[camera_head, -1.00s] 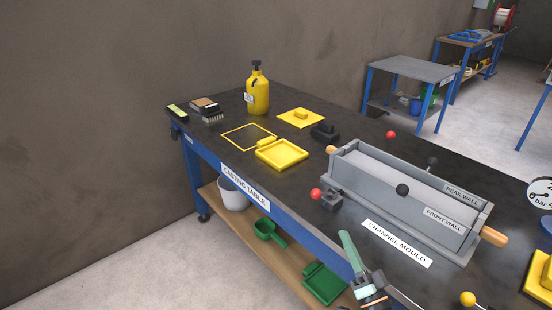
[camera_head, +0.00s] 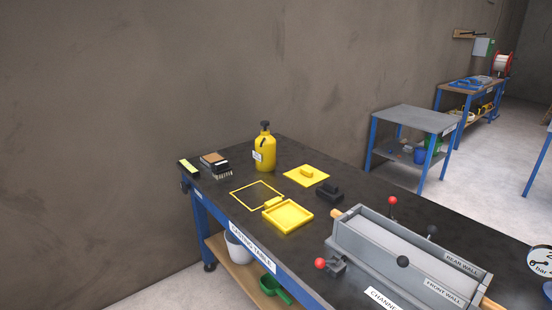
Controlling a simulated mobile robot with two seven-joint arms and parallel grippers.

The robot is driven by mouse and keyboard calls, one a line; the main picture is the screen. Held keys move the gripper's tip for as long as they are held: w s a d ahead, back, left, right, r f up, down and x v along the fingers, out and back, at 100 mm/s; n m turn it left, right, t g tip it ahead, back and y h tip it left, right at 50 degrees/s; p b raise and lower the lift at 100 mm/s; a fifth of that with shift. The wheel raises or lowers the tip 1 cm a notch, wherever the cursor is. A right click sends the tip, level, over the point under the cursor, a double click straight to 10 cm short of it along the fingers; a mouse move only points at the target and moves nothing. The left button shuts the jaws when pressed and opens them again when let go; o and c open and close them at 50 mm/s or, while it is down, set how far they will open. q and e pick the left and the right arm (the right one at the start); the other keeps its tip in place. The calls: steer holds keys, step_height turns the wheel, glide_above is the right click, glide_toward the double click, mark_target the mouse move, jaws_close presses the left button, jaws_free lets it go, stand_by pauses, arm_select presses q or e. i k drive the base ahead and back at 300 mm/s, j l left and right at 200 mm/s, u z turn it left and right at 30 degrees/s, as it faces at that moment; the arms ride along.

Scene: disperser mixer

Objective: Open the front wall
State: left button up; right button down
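The grey channel mould (camera_head: 365,252) stands on the right part of the casting table (camera_head: 215,203). Its front wall (camera_head: 385,269) faces me and carries the "FRONT WALL" label. The rear wall (camera_head: 441,248) is behind it, and the two look upright with a channel between them. A clamp with a red ball knob (camera_head: 320,264) sits in front of the mould's left part. Neither of my grippers is in view.
A yellow spray bottle (camera_head: 264,152), a brush (camera_head: 215,165), a yellow tray (camera_head: 288,217), a yellow float (camera_head: 306,175) and a black block (camera_head: 329,191) lie on the table's left half. A grey side table (camera_head: 416,118) stands behind.

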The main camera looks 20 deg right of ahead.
mark_target(398, 270)
steer(key=z, duration=1.5)
steer(key=l+u, duration=0.45)
